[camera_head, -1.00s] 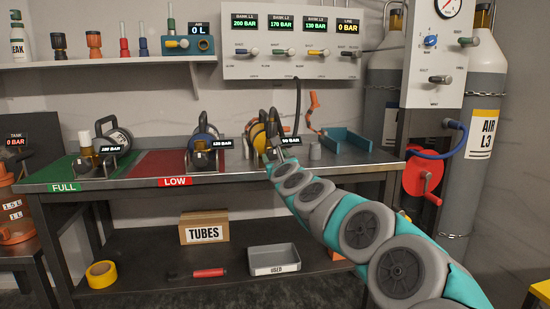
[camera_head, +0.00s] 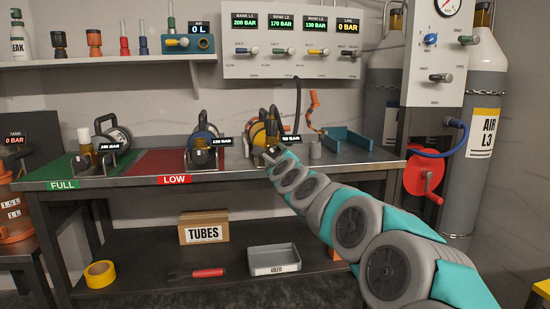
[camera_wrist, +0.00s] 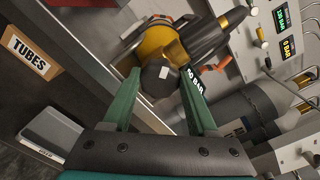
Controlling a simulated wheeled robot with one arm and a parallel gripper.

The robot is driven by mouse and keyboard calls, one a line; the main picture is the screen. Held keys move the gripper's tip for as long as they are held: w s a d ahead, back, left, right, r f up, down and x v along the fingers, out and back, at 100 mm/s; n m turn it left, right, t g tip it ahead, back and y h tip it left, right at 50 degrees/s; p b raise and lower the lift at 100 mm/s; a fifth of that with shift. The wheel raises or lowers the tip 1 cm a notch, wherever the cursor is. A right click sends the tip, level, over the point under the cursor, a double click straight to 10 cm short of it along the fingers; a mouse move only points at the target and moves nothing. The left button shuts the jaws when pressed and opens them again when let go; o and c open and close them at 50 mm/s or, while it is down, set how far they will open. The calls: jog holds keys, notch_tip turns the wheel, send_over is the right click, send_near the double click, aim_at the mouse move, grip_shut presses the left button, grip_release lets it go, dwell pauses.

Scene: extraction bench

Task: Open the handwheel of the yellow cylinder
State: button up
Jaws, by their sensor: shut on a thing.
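The yellow cylinder (camera_head: 258,134) lies on the bench, under a dark frame, with a display beside it. In the wrist view its yellow body (camera_wrist: 157,43) is at the top centre. Its dark round handwheel (camera_wrist: 153,80), with a pale square mark, faces the wrist camera. My gripper (camera_wrist: 160,88) has its two green fingers on either side of the handwheel and is shut on it. In the head view my gripper (camera_head: 271,153) is at the front of the cylinder, and my arm hides part of the handwheel there.
A valve panel (camera_head: 292,45) hangs above.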

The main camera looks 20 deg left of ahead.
jog(key=n, duration=0.3)
jog(key=shift+f+n+b, duration=0.1)
jog(key=shift+n+b, duration=0.2)
jog(key=shift+n, duration=0.1)
jog(key=n, duration=0.3)
jog(key=shift+n, duration=0.3)
jog(key=n+b, duration=0.1)
jog(key=n, duration=0.5)
jog(key=shift+f, duration=0.15)
jog(key=n+b, duration=0.1)
jog(key=n, duration=0.3)
jog(key=n+b, duration=0.1)
jog(key=n, duration=0.3)
jog(key=shift+f+n+b, duration=0.1)
jog(key=shift+n+b, duration=0.2)
jog(key=n, duration=0.2)
jog(key=shift+n, duration=0.4)
jog(key=n, duration=0.2)
jog(key=shift+w+n, duration=0.1)
jog(key=shift+n, duration=0.2)
jog(key=n+p, duration=0.2)
jog(key=n, duration=0.2)
jog(key=shift+d+r, duration=0.1)
jog(key=shift+r, duration=0.1)
jog(key=n+p, duration=0.2)
jog(key=n, duration=0.9)
jog(key=shift+d, duration=0.1)
jog(key=shift+n+p, duration=0.45)
jog(key=shift+n, duration=1.65)
